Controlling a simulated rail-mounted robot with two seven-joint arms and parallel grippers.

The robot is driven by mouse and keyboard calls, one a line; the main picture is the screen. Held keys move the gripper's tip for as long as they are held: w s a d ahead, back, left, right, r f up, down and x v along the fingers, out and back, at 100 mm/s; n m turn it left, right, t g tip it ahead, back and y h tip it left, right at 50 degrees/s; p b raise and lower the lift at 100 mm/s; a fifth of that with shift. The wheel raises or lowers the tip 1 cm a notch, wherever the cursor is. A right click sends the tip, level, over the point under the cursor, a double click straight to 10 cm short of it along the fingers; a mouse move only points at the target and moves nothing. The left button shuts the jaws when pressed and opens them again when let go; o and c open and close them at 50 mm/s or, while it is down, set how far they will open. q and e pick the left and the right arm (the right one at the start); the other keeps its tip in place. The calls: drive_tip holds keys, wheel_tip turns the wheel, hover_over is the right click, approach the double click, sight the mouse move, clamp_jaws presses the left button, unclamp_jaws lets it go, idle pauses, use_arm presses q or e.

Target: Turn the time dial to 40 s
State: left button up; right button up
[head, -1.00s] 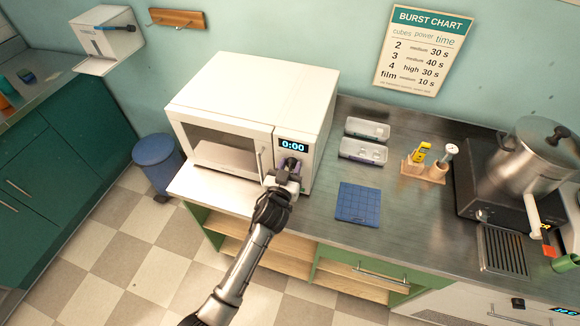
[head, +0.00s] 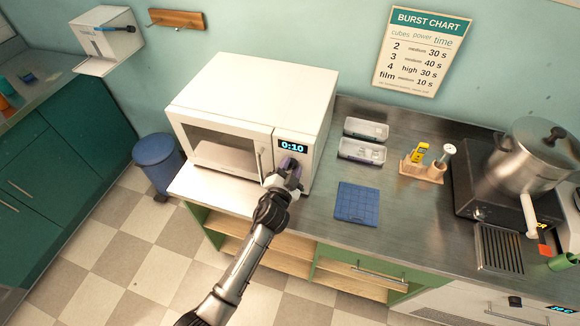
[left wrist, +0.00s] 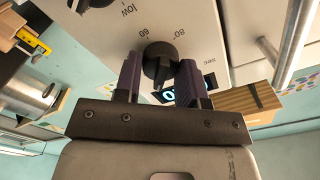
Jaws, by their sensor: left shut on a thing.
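The white microwave (head: 250,90) stands on the counter, and its display (head: 292,147) reads 0:10. In the left wrist view the black time dial (left wrist: 160,60) sits between the two purple fingers of my left gripper (left wrist: 161,75), which is shut on it. The marks 60 and 80 show beside the dial, and "low" is printed farther up the panel. The display there (left wrist: 176,97) is mostly hidden by the gripper. In the head view my left gripper (head: 287,172) covers the dial under the display. My right gripper is not in view.
A blue mat (head: 358,204) and two pale trays (head: 362,151) lie right of the microwave. A wooden holder (head: 425,168) and a steel pot (head: 530,155) on a dark cooker stand farther right. The wall chart (head: 420,52) lists times.

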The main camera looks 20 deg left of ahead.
use_arm(q)
drive_tip(key=m, duration=0.3)
drive_tip(key=shift+m, duration=0.4)
drive_tip(key=m+p, duration=0.1)
drive_tip(key=m, duration=0.3)
drive_tip(key=shift+f, duration=0.1)
drive_tip(key=m, duration=0.4)
drive_tip(key=m+p, duration=0.1)
drive_tip(key=m, duration=0.1)
drive_tip(key=shift+f+m, duration=0.1)
drive_tip(key=shift+m, duration=0.8)
drive_tip(key=o, duration=0.9)
